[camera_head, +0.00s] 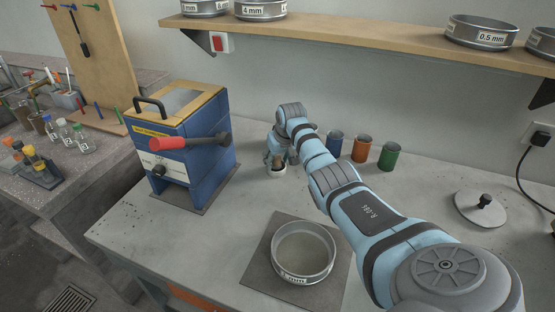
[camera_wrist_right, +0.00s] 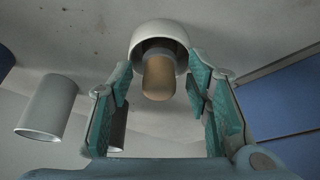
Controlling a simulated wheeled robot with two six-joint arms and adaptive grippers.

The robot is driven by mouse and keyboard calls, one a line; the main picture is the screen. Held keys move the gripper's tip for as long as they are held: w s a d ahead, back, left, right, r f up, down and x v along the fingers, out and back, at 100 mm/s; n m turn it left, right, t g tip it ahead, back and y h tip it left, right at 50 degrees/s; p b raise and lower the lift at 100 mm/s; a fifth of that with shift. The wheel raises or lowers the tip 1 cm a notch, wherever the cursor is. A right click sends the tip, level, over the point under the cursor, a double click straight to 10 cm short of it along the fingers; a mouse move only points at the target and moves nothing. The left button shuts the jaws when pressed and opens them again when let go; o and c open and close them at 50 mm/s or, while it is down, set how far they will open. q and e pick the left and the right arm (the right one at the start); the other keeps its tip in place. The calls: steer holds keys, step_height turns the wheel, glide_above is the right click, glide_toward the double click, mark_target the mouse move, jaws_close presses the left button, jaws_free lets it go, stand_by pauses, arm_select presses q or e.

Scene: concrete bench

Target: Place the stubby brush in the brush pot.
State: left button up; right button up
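The brush pot (camera_wrist_right: 160,38) is a small pale cup; in the head view its rim (camera_head: 275,174) shows low under my right gripper. The stubby brush shows as a rounded tan wooden end (camera_wrist_right: 159,80) sticking out of the pot's mouth in the right wrist view; the rest of it is hidden inside. My right gripper (camera_wrist_right: 162,97) is open, its green-padded fingers apart on either side of the tan end with a visible gap on both sides. In the head view the right gripper (camera_head: 277,160) is over the pot and largely hides the brush. My left gripper is not in view.
A blue box machine (camera_head: 195,150) with a red-handled lever (camera_head: 185,142) stands left of the pot. Blue (camera_head: 334,144), orange (camera_head: 361,149) and green (camera_head: 388,156) cans stand to the right. A sieve (camera_head: 303,252) sits on a dark mat in front. A shelf (camera_head: 370,42) hangs above.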

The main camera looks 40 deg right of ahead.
steer(key=shift+r, duration=0.1)
steer(key=shift+r, duration=0.35)
steer(key=p+v, duration=0.3)
steer(key=v, duration=0.8)
steer(key=shift+r+p, duration=0.2)
steer(key=shift+p, duration=0.15)
steer(key=shift+s+f, duration=0.1)
steer(key=shift+s, duration=0.05)
